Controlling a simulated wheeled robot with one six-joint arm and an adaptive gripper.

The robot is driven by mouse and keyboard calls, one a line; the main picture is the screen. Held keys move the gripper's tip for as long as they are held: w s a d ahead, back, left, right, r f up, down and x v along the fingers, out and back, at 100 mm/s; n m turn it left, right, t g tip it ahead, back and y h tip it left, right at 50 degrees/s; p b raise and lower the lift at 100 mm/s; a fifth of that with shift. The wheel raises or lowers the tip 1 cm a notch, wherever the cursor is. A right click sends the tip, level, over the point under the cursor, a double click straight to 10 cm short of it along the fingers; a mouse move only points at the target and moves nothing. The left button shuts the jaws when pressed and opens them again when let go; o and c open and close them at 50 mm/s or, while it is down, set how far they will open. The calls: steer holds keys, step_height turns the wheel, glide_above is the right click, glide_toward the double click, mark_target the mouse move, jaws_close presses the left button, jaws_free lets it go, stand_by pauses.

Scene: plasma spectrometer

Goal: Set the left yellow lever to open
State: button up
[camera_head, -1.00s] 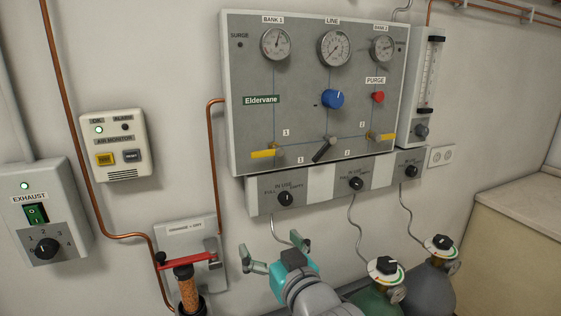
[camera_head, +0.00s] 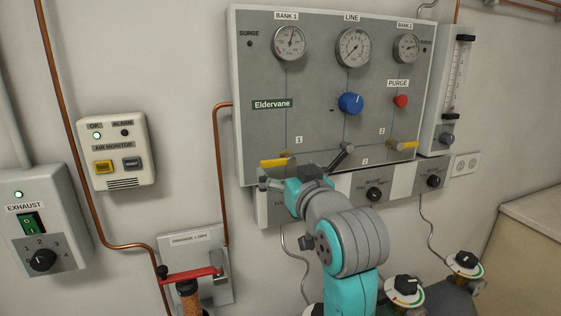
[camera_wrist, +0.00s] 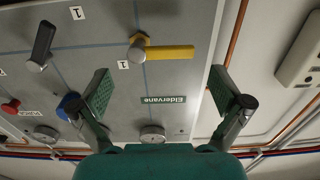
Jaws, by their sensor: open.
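The left yellow lever (camera_head: 273,162) is on the lower left of the grey gas panel (camera_head: 330,70), under the label 1. Its handle lies sideways, pointing left from its pivot. In the wrist view, which is upside down, the yellow lever (camera_wrist: 170,52) points right from its silver pivot. My gripper (camera_head: 287,180) is just below and in front of the lever. In the wrist view my gripper (camera_wrist: 163,82) has its two green-padded fingers spread wide and empty. The lever shows beyond and between the fingertips, apparently untouched. The gap in depth is hard to judge.
A black lever (camera_head: 341,156) sits right of the yellow one, and another yellow lever (camera_head: 404,145) farther right. A blue knob (camera_head: 351,103) and red purge button (camera_head: 401,101) are above. A strip with black knobs (camera_head: 374,194) runs below. A red-handled valve (camera_head: 190,275) is lower left.

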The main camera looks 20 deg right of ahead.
mark_target(279, 162)
steer(key=shift+w, duration=2.75)
steer(key=shift+c, duration=0.3)
steer(key=c, duration=1.4)
steer(key=shift+c, duration=0.2)
